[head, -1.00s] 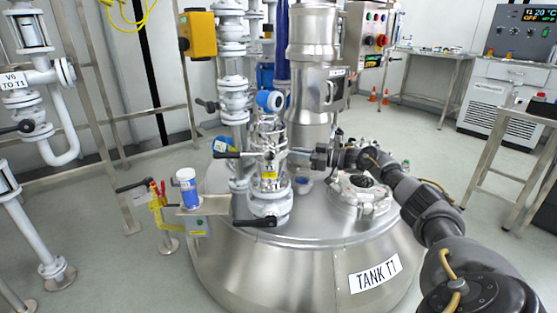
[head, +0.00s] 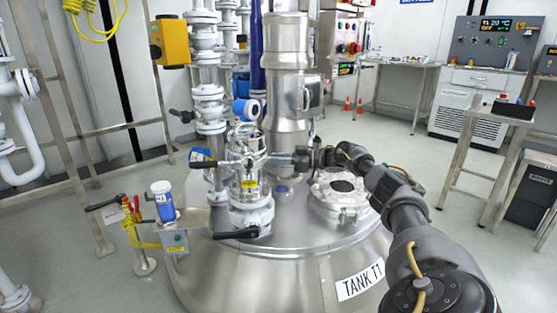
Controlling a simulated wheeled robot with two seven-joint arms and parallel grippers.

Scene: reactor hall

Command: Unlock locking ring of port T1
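The steel tank T1 (head: 285,278) fills the lower middle. On its left top stands a narrow metal port assembly (head: 248,172) with clamped rings and a yellow tag. One black lever (head: 203,164) points left from its upper part, and another black lever (head: 237,233) sits low at its base. My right gripper (head: 298,159) is at the right side of the upper rings, level with a light bar that sticks out there. Its fingers are too small and dark to tell whether they are closed on the bar. My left gripper is not in view.
A thick steel column (head: 285,95) rises behind. A blue-and-white container (head: 163,201) stands on a small shelf at left. Side tables (head: 400,62) stand at the back right, with clear floor before them.

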